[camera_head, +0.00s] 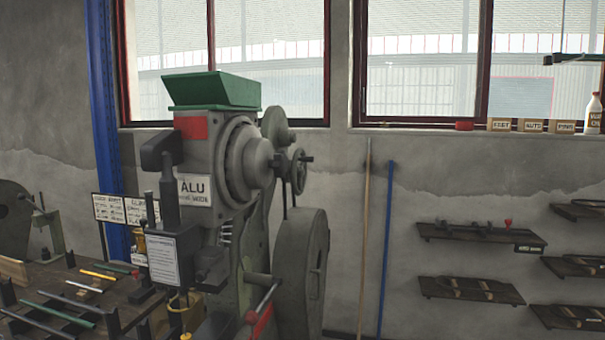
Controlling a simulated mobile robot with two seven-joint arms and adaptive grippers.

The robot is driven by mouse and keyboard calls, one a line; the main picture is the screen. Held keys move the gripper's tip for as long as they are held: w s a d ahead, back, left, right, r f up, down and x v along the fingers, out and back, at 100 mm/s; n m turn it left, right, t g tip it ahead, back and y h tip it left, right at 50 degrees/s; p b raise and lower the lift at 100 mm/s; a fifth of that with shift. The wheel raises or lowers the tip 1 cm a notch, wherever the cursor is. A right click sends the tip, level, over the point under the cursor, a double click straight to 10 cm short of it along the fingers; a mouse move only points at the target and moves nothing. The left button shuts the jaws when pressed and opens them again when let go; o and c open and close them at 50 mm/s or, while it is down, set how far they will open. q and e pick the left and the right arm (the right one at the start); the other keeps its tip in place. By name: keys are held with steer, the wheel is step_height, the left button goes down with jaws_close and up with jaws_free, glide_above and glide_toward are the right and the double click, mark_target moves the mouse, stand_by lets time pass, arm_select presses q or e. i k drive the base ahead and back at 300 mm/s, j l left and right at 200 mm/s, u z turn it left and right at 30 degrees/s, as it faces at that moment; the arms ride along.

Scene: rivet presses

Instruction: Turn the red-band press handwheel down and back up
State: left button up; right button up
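A grey rivet press (205,155) stands left of centre. It has a red band (191,128) on its upper side, a green hopper (212,92) on top and an "ALU" label (194,189). A small handwheel (298,171) with a short dark grip sits on the press's right side, seen nearly edge-on. A larger grey wheel (302,265) is lower on the right. Neither of my grippers is in this view.
A dark bench (60,282) with several rods lies at lower left. Two thin poles, one tan (365,230) and one blue (386,240), lean on the wall right of the press. Wall shelves (470,290) hold parts at far right.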

mark_target(300, 172)
steer(key=l+u, duration=0.15)
steer(key=u, duration=0.25)
steer(key=i+l+u, duration=0.1)
steer(key=u, duration=0.25)
steer(key=l+u, duration=0.85)
steer(key=l, duration=0.35)
steer(key=k+l+u, duration=0.15)
steer(key=l, duration=0.85)
steer(key=i, duration=0.05)
